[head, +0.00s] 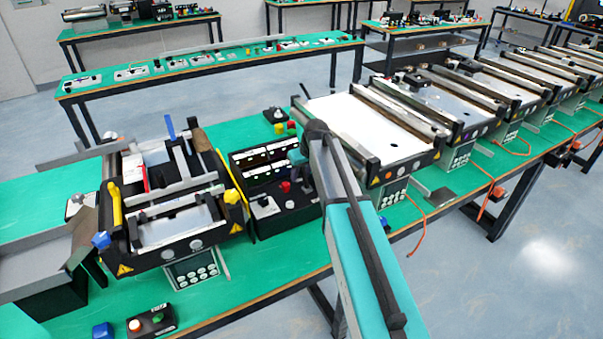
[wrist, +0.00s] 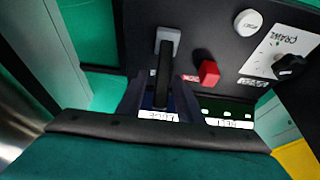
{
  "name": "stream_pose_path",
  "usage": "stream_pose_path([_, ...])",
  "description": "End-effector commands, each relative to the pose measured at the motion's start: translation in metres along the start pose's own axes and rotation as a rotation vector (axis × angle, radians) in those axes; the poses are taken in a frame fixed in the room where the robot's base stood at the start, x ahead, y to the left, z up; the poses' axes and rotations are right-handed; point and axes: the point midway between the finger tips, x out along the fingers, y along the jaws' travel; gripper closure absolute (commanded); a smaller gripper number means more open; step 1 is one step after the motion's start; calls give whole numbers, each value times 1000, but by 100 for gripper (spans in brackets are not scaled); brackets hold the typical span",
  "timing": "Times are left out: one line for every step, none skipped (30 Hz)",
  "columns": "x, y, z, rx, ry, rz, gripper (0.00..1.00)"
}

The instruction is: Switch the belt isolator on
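The black control panel (wrist: 215,35) fills much of the wrist view. My gripper (wrist: 160,95) points at the panel, with a dark finger on each side of the lever's lower stem. The fingers look apart; contact with the lever cannot be told.
A red block-shaped control (wrist: 208,72), a white round button (wrist: 248,22) and a black knob on a plate marked CRAWL (wrist: 290,66) sit close to the lever. A small conveyor (head: 180,225) stands left of the panel, and another (head: 365,125) to the right.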

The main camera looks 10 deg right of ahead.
Motion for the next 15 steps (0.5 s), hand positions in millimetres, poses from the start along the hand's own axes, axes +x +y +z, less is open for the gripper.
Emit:
stream_pose_path([2,0,0,0,0,0,67])
stream_pose_path([2,0,0,0,0,0,67])
stream_pose_path([3,0,0,0,0,0,67])
stream_pose_path([3,0,0,-1,0,0,67])
stream_pose_path([3,0,0,-1,0,0,67])
stream_pose_path([3,0,0,-1,0,0,67])
stream_pose_path([3,-1,0,-1,0,0,67])
stream_pose_path([3,-1,0,-1,0,0,67])
stream_pose_path([3,-1,0,-1,0,0,67])
stream_pose_path([3,-1,0,-1,0,0,67])
stream_pose_path([3,-1,0,-1,0,0,67])
stream_pose_path([3,-1,0,-1,0,0,74])
stream_pose_path([3,-1,0,-1,0,0,79])
stream_pose_path([3,-1,0,-1,0,0,84])
stream_pose_path([3,-1,0,-1,0,0,91])
